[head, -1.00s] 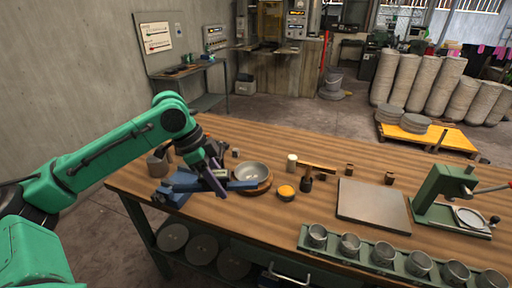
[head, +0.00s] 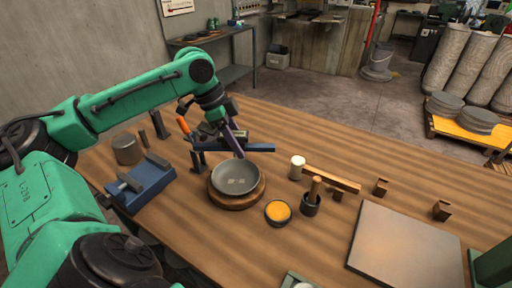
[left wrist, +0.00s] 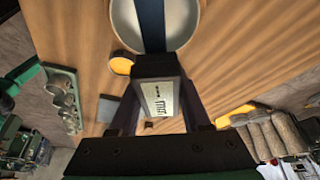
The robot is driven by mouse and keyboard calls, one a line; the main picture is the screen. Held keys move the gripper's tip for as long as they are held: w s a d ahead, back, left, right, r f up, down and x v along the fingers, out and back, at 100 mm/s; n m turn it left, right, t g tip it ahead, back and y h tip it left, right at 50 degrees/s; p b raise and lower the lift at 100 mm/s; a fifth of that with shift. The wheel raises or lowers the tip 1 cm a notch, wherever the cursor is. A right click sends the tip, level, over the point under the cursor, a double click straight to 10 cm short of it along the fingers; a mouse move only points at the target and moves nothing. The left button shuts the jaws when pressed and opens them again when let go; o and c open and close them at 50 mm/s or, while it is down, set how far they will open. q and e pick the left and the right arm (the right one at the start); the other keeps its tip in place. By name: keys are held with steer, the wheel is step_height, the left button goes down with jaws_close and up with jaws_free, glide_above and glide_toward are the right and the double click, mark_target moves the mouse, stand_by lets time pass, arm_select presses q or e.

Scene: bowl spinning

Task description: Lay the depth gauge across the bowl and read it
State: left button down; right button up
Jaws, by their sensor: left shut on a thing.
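The grey bowl (head: 235,178) sits upright on a round wooden base (head: 238,202). My left gripper (head: 238,150) is shut on the depth gauge, which has a long blue bar (head: 257,148). In the head view the bar shows beyond the bowl's far rim and looks raised above it. In the left wrist view the gauge's boxy body (left wrist: 158,92) is between the fingers, with a pale marked face too small to read. Its blue bar (left wrist: 151,22) passes in front of the bowl (left wrist: 186,22). No contact with the rim can be made out. My right gripper is out of view.
A blue vise (head: 140,185) and a grey cylinder (head: 127,148) stand left of the bowl.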

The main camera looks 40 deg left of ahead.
arm_select(q)
steer(key=shift+w+f, duration=0.15)
steer(key=shift+f, duration=0.55)
steer(key=shift+r+b, duration=0.1)
steer(key=shift+b, duration=0.2)
steer(key=shift+s+f+b, duration=0.25)
steer(key=shift+f+b, duration=0.25)
steer(key=shift+s+f+b, duration=0.2)
steer(key=shift+f+b, duration=0.25)
steer(key=shift+b, duration=0.05)
step_height(320, 180, down, 5)
steer(key=b, duration=0.4)
steer(key=shift+w+b, duration=0.1)
steer(key=shift+b, duration=0.25)
steer(key=shift+f, duration=0.5)
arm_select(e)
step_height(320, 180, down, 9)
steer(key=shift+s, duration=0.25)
arm_select(q)
steer(key=shift+f+b, duration=0.25)
steer(key=shift+b, duration=0.1)
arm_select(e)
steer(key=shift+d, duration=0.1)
arm_select(q)
steer(key=shift+c, duration=1.4)
jaws_free()
